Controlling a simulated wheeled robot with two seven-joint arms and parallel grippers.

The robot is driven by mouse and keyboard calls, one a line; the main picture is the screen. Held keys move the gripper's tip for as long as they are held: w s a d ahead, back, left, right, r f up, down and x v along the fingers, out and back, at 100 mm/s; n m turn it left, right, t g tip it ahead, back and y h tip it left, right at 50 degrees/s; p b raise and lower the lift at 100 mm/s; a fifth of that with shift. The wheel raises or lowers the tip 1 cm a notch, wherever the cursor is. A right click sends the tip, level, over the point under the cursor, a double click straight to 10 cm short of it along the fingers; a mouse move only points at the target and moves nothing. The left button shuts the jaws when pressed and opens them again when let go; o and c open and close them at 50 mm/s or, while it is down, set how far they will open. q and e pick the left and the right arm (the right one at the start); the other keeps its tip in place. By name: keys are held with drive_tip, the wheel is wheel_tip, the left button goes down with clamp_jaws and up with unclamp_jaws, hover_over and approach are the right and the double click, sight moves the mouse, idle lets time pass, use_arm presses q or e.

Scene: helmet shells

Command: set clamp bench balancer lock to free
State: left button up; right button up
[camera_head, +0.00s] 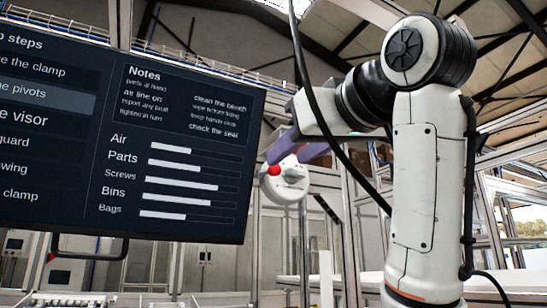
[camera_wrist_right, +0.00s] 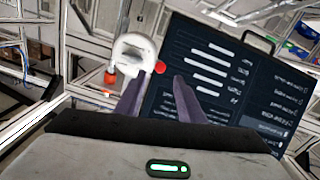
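A rounded white unit (camera_head: 285,193) with a grey dial and a red knob (camera_head: 274,170) hangs near the middle of the head view. I take it for the clamp bench balancer; whether its lock is set cannot be read. In the right wrist view the white unit (camera_wrist_right: 134,48) is beyond my fingers, with the red knob (camera_wrist_right: 160,67) on its right side. My left gripper is out of view.
A dark screen (camera_head: 120,120) with steps and notes fills the left of the head view, close beside the unit. A black cable (camera_head: 308,75) runs down past my right arm. Metal frames (camera_head: 350,215) stand behind. A pale bench surface (camera_head: 370,281) lies low.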

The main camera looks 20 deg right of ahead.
sight(277, 167)
drive_tip(key=w+p, duration=0.1)
drive_tip(key=w, duration=0.5)
drive_tip(key=shift+w+d+p, duration=0.1)
drive_tip(key=shift+w+p, duration=0.05)
drive_tip(key=shift+p, duration=0.15)
drive_tip(key=shift+w+f, duration=0.1)
drive_tip(key=shift+w, duration=0.35)
clamp_jaws()
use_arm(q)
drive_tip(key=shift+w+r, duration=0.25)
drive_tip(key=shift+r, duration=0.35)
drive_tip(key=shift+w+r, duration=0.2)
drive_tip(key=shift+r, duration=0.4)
